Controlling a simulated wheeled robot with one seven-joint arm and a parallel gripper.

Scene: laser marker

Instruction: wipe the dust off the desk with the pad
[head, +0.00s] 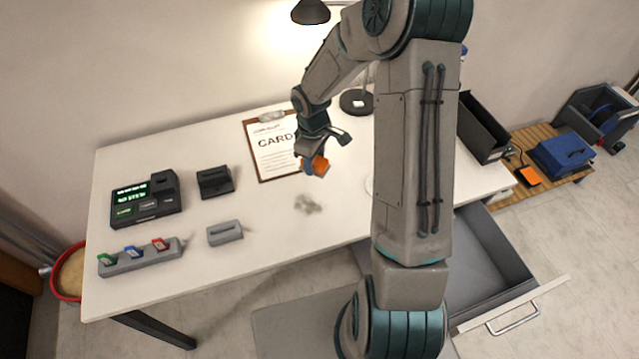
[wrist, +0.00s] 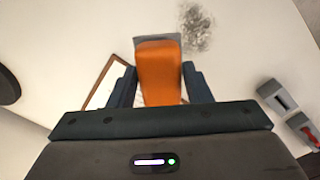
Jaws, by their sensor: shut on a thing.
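My gripper (head: 313,165) is shut on the pad (head: 320,166), an orange block with a grey face. In the wrist view the pad (wrist: 158,75) sits between the two dark fingers of my gripper (wrist: 160,85), its grey end pointing away. The dust (head: 308,205) is a grey smudge on the white desk (head: 270,240), a little in front of the pad and to its left. In the wrist view the dust (wrist: 197,32) lies just right of the pad's far end. The pad appears to be above the desk; I cannot tell whether it touches.
A clipboard (head: 270,160) lies behind the dust. A dark device (head: 145,200), a black holder (head: 215,181), a grey slotted block (head: 225,233) and a rack with coloured tags (head: 140,258) stand on the left. A lamp base (head: 357,102) stands behind. A drawer (head: 490,265) is open at right.

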